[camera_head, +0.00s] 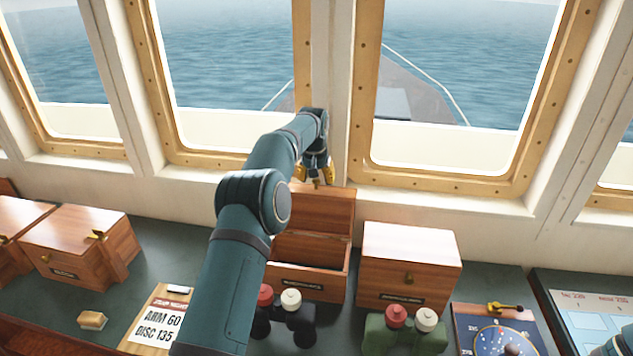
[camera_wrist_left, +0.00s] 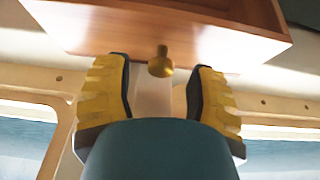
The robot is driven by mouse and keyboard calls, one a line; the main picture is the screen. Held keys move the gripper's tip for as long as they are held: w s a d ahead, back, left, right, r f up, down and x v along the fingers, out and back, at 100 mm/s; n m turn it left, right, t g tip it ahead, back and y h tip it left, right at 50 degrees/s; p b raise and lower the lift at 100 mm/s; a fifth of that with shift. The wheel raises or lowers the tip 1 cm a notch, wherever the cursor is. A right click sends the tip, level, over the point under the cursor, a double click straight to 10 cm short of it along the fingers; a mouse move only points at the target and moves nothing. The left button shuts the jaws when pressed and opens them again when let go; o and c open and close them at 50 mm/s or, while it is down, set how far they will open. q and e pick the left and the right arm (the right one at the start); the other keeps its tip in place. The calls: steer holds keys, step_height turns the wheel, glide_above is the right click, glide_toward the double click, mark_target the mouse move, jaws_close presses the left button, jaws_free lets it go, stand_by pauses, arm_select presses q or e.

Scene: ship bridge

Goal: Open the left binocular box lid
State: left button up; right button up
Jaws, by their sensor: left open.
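The left binocular box (camera_head: 300,283) is wooden with a dark label, and its lid (camera_head: 315,212) stands raised at the back, tilted up near the window wall. My left gripper (camera_head: 314,173) is open at the lid's top edge, its arm covering the box's left side. In the wrist view, the lid's wooden underside or face (camera_wrist_left: 165,30) fills the top, and a brass knob (camera_wrist_left: 160,62) sits between the open yellow-padded fingers (camera_wrist_left: 158,95), apart from both. My right gripper is not in view.
A closed wooden box (camera_head: 410,262) stands to the right. Windows rise behind.

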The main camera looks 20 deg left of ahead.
arm_select(q)
steer(key=v, duration=1)
